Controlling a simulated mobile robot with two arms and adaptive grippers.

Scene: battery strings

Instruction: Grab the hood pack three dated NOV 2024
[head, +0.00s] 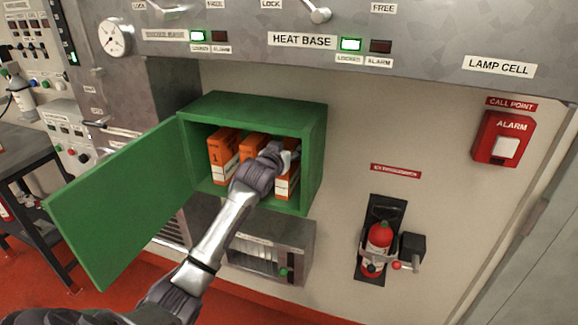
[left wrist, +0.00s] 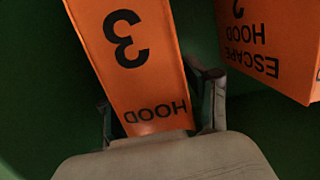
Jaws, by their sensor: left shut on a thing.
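An orange and white hood pack marked 3 (head: 284,187) stands at the right end of a row inside the open green cabinet (head: 255,106). In the left wrist view its orange face (left wrist: 145,65) shows "3" and "HOOD" upside down. My left gripper (head: 287,155) is shut on this pack, one finger on each side of it. My left gripper shows at the bottom of the left wrist view (left wrist: 160,115). The gripper and wrist hide much of the pack in the head view. No date can be read. My right gripper is in neither view.
Pack 1 (head: 219,150) and pack 2 (head: 250,147) stand to the left; pack 2 also shows in the wrist view (left wrist: 270,40), close by. The cabinet door (head: 120,210) hangs open to the left. A fire extinguisher (head: 379,243) is on the wall at right.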

